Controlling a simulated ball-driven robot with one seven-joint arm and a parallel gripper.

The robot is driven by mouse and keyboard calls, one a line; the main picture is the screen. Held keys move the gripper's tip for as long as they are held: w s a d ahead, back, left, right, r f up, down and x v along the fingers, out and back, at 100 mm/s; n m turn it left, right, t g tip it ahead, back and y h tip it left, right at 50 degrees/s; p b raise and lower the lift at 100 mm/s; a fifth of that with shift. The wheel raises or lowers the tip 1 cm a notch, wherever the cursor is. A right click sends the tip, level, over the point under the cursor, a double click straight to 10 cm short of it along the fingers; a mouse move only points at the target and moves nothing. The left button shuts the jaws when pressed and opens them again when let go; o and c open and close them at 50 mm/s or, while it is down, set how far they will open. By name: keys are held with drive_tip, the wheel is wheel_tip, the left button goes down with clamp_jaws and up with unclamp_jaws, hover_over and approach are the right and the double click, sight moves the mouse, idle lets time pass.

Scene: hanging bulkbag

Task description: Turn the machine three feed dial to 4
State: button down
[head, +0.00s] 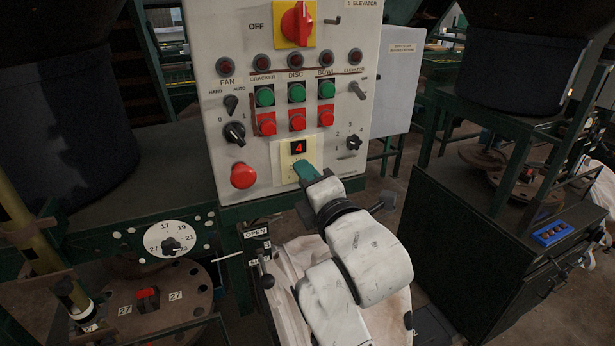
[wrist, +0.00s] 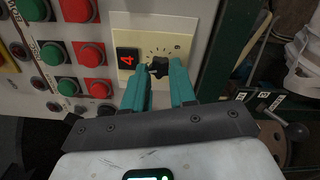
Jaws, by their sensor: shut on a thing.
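The feed dial (wrist: 158,67) is a small black knob on a cream plate (wrist: 185,27) with tick marks around it. In the wrist view it sits between the two green fingers of my gripper (wrist: 155,78), which are shut on it. Beside the dial, a small display (wrist: 127,60) shows a red 4. In the head view the display (head: 299,147) also reads 4, above my gripper (head: 305,173). There the gripper hides the dial. The knob's exact pointer direction is hard to make out. No machine number is readable on this plate.
A dark cabinet (head: 470,240) stands at right.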

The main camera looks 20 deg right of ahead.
drive_tip(key=shift+a+f, duration=0.1)
drive_tip(key=shift+f, duration=0.05)
drive_tip(key=c, duration=0.9)
unclamp_jaws()
drive_tip(key=shift+s, duration=0.15)
drive_tip(key=s+b, duration=0.2)
drive_tip(key=s, duration=0.8)
drive_tip(key=shift+s, duration=0.3)
drive_tip(key=s+d+f+m+g, duration=0.2)
drive_tip(key=s+f+m+g, duration=0.15)
drive_tip(key=f, duration=0.45)
drive_tip(key=s+d+f+m+g, duration=0.2)
drive_tip(key=s+f+m+g, duration=0.15)
drive_tip(key=f, duration=0.55)
drive_tip(key=s+d+f+m+g, duration=0.1)
drive_tip(key=s+f+m+g, duration=0.1)
drive_tip(key=f+m, duration=0.45)
drive_tip(key=s+d+f+m+g, duration=0.1)
drive_tip(key=s+f+m+g, duration=0.1)
drive_tip(key=s+f, duration=0.3)
drive_tip(key=s+d+f+m+g, duration=0.1)
drive_tip(key=s+f+m+g, duration=0.2)
drive_tip(key=s+f, duration=0.2)
drive_tip(key=s+d+f+m+g, duration=0.1)
drive_tip(key=s+f+m+g, duration=0.2)
drive_tip(key=s+f, duration=0.2)
drive_tip(key=shift+s+d, duration=0.1)
drive_tip(key=shift+s, duration=1.25)
